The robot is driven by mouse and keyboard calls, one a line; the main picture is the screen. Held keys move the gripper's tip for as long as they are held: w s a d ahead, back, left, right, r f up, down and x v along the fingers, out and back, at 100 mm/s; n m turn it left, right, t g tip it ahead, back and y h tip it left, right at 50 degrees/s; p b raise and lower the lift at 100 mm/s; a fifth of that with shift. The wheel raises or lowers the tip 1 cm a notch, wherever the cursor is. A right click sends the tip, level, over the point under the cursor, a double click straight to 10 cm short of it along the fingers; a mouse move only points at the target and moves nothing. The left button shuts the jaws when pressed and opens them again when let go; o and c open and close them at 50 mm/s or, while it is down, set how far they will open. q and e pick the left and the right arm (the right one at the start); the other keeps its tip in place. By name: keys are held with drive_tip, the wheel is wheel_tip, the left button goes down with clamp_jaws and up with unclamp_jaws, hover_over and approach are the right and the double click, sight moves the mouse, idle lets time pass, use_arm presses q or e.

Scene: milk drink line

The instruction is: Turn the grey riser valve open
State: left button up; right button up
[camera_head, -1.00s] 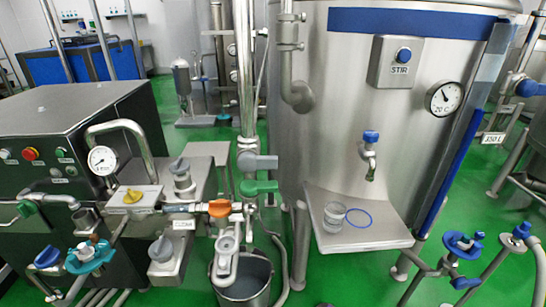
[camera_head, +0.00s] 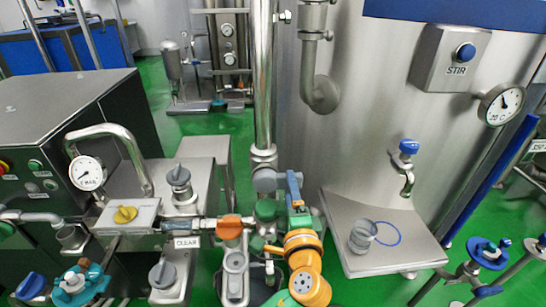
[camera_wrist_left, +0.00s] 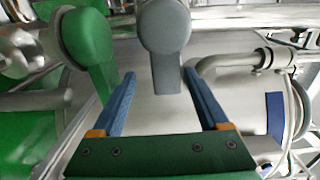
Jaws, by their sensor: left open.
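The grey riser valve (camera_head: 264,181) is a grey lever on the upright steel pipe left of the tank. In the left wrist view its handle (camera_wrist_left: 166,45) hangs down between my two blue fingers, with a gap on each side. My left gripper (camera_head: 293,182) is open beside the handle, its orange wrist below. Its fingers (camera_wrist_left: 159,74) show clearly in the wrist view, on either side of the handle's free end. The head view partly hides that end behind the fingers. My right gripper is not in view.
A green valve handle (camera_head: 267,210) sits just below the grey one and is close left of my fingers in the wrist view (camera_wrist_left: 86,42). An orange valve (camera_head: 230,226) is to the left.

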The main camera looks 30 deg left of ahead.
use_arm(q)
drive_tip(key=shift+w+a+r, duration=0.15)
drive_tip(key=shift+a, duration=0.1)
drive_tip(key=shift+w+r, duration=0.25)
drive_tip(key=shift+r, duration=0.05)
drive_tip(key=p+x, duration=0.1)
drive_tip(key=x, duration=0.4)
drive_tip(key=shift+w, duration=0.15)
drive_tip(key=shift+d, duration=0.15)
drive_tip(key=c, duration=0.3)
clamp_jaws()
idle(0.4)
